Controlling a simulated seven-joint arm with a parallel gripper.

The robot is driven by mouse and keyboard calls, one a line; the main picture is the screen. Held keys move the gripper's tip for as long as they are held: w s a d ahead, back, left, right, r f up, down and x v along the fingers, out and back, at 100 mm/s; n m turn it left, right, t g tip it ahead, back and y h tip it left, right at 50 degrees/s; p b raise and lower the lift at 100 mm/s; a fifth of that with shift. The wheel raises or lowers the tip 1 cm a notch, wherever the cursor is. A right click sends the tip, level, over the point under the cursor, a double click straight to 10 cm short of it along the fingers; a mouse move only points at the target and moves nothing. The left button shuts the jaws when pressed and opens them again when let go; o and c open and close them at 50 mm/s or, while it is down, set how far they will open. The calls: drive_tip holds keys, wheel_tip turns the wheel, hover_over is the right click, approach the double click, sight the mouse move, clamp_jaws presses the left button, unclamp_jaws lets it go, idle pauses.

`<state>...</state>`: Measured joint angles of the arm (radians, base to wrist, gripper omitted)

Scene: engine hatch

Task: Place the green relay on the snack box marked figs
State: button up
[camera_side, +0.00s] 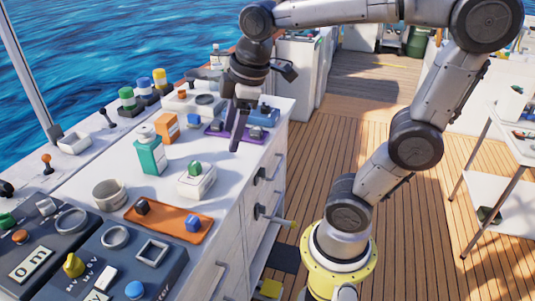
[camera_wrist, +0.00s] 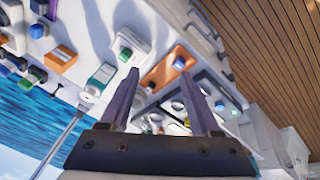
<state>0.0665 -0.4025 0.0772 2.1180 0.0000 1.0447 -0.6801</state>
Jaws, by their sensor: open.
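A small green block (camera_side: 194,168), which looks like the green relay, sits on a white box (camera_side: 197,183) on the counter. The green block also shows in the wrist view (camera_wrist: 126,54), on the white box (camera_wrist: 131,44). A teal box (camera_side: 150,153) and an orange box (camera_side: 167,127) stand behind and to its left. I cannot read "figs" on any box. My gripper (camera_side: 238,143) points down, open and empty, above the counter's right part by the purple tray (camera_side: 218,131). Its two fingers (camera_wrist: 160,75) show apart in the wrist view.
An orange tray (camera_side: 166,222) with a blue and a dark block lies in front of the white box. A round tin (camera_side: 109,194) stands left of that tray. Dark control panels (camera_side: 130,262) fill the near end. Drawer handles (camera_side: 275,215) stick out from the counter's front.

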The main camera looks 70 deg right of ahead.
drive_tip(key=s+a+f+m+t, duration=0.1)
drive_tip(key=s+f+m+t, duration=0.1)
drive_tip(key=s+m, duration=0.5)
drive_tip(key=shift+s+a+f, duration=0.35)
drive_tip(key=shift+s+f, duration=0.45)
drive_tip(key=shift+s, duration=0.05)
